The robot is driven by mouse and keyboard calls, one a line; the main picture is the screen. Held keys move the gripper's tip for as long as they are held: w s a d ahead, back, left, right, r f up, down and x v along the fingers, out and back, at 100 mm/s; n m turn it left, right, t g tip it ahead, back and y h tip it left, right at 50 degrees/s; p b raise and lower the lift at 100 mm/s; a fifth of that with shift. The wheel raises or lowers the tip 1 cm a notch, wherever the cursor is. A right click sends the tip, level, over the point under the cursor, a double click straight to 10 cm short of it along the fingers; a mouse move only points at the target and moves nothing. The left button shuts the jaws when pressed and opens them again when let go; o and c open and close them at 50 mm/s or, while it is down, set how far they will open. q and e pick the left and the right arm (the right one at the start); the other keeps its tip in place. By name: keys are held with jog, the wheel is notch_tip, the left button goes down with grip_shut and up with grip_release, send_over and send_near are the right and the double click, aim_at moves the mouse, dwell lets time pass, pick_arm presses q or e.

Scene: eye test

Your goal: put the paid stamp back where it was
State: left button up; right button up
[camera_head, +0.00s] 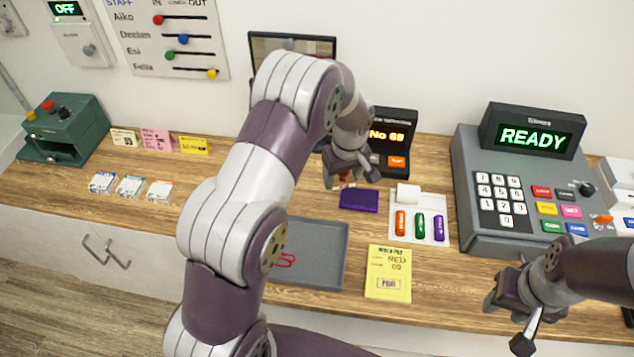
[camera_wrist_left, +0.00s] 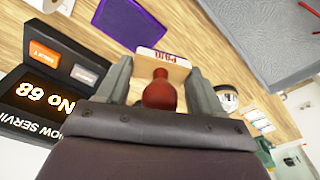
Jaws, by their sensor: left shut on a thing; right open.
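My left gripper (camera_head: 348,178) is shut on the paid stamp, which has a dark red handle (camera_wrist_left: 160,92) and a pale wooden block labelled PAID. In the head view the gripper and arm hide most of the stamp. It is just behind and left of the purple ink pad (camera_head: 359,200); I cannot tell whether it touches the counter. The ink pad also shows in the left wrist view (camera_wrist_left: 130,22). A yellow slip (camera_head: 388,262) with a PAID mark lies in front. My right gripper (camera_head: 508,314) is open and empty at the right front.
A grey tray (camera_head: 335,255) is partly hidden by my left arm. A white holder (camera_head: 432,204) with orange, green and purple pieces lies right of the pad. The number display (camera_head: 390,140) stands close behind my left gripper. A grey till (camera_head: 475,225) stands right.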

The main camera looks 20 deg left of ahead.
pick_arm(q)
jog(key=p, duration=0.1)
send_over(317, 193)
notch_tip(317, 193, down, 4)
jog(key=shift+d, duration=0.1)
jog(key=shift+s+f+p, duration=0.1)
jog(key=shift+f+p, duration=0.15)
jog(key=shift+p, duration=0.1)
notch_tip(317, 193, down, 3)
jog(key=shift+s+d+f+p, duration=0.15)
jog(key=shift+f+p, duration=0.05)
jog(key=shift+p, duration=0.45)
jog(key=shift+a+f, duration=0.2)
jog(key=shift+d+f+b, duration=0.1)
jog(key=shift+f+b, duration=0.1)
jog(key=shift+b, duration=0.15)
jog(key=o, duration=0.8)
jog(key=shift+r, duration=0.2)
jog(key=shift+o, duration=0.2)
pick_arm(e)
jog(key=r, duration=0.3)
jog(key=shift+w+a+r, duration=0.15)
jog(key=shift+w+a, duration=0.15)
